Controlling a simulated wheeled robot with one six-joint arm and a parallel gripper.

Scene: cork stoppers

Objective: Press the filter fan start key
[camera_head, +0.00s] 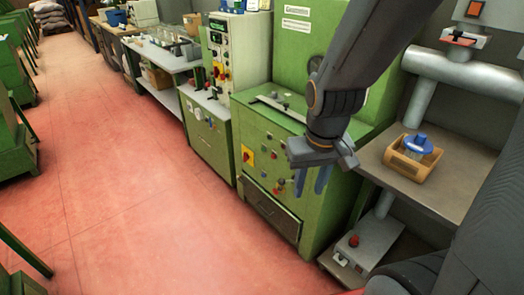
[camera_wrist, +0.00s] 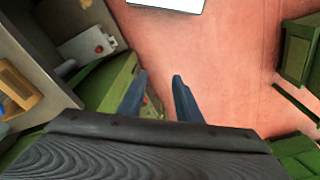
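My gripper (camera_head: 312,180) hangs in front of the green machine (camera_head: 262,150), pointing down, with its two blue fingers apart and nothing between them. The open fingers (camera_wrist: 160,78) also show in the wrist view. The machine's front has several small buttons and knobs near the fingers; whether they touch it I cannot tell. A grey box with a red button (camera_head: 354,241) sits low at the right; it also shows in the wrist view (camera_wrist: 99,48). An orange-red switch (camera_head: 474,9) is at the top right. No label is readable, so I cannot tell which key starts the filter fan.
Silver pipes (camera_head: 465,75) run above a shelf (camera_head: 455,180) holding a tan tray (camera_head: 408,168) with a blue-topped item. A taller control cabinet (camera_head: 222,65) and workbenches line the wall at the left. The red floor (camera_head: 130,170) is open between the machine rows.

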